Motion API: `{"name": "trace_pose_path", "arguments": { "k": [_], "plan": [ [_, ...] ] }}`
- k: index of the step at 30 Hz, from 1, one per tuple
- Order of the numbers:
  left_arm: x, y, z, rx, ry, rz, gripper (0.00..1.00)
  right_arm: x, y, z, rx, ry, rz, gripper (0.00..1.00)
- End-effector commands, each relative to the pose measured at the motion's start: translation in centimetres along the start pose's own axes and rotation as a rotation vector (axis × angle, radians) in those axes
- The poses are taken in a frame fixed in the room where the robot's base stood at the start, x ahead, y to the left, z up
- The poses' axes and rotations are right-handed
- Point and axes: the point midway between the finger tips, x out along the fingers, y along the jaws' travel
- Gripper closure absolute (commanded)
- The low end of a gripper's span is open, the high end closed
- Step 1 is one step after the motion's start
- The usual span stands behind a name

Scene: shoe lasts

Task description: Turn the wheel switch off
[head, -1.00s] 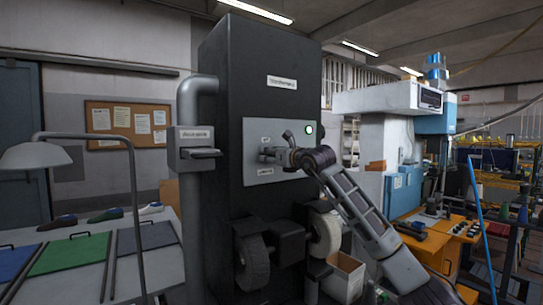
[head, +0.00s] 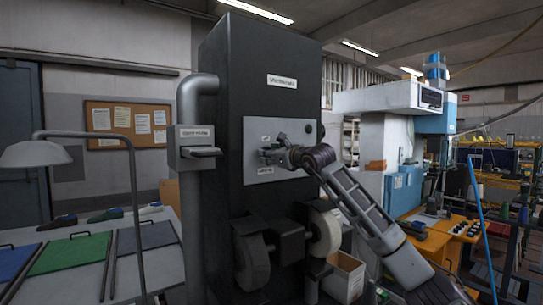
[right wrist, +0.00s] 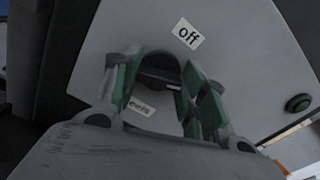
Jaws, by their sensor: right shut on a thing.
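The wheel switch (right wrist: 160,72) is a dark knob on the grey control panel (head: 258,130) of the black grinding machine. My right gripper (head: 271,154) reaches the panel from the right and is shut on the switch; its green-padded fingers (right wrist: 158,78) lie on either side of the knob in the right wrist view. A label reading "off" (right wrist: 188,33) is above the knob. A second label (right wrist: 141,106) on the other side is too blurred to read. The round lamp (right wrist: 298,103) on the panel is dark green and unlit. My left gripper is not in view.
Two wheels (head: 325,234) stick out below the panel. A grey pipe (head: 190,240) stands at the machine's left. A table with coloured mats (head: 75,254) and a desk lamp (head: 35,156) is further left. An open box (head: 345,277) sits below the right arm.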

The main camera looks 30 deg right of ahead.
Motion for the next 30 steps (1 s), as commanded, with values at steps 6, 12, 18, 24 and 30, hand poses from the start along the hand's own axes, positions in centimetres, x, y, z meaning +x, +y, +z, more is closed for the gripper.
{"name": "trace_pose_path", "arguments": {
  "k": [6,12,18,24,30],
  "plan": [
    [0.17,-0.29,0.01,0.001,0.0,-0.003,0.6,-0.06,-0.04,0.1,-0.188,-0.002,-0.002,0.81],
    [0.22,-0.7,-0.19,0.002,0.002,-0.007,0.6,-0.03,0.08,0.06,-0.361,-0.002,-0.001,0.81],
    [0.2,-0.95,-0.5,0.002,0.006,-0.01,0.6,-0.05,0.09,0.08,-0.534,-0.002,-0.002,0.81],
    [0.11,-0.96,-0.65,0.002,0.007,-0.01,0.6,-0.03,0.18,0.04,-0.707,-0.002,-0.001,0.81],
    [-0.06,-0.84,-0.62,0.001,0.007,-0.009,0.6,-0.05,0.19,0.0,-0.879,-0.001,-0.002,0.81]
  ]
}}
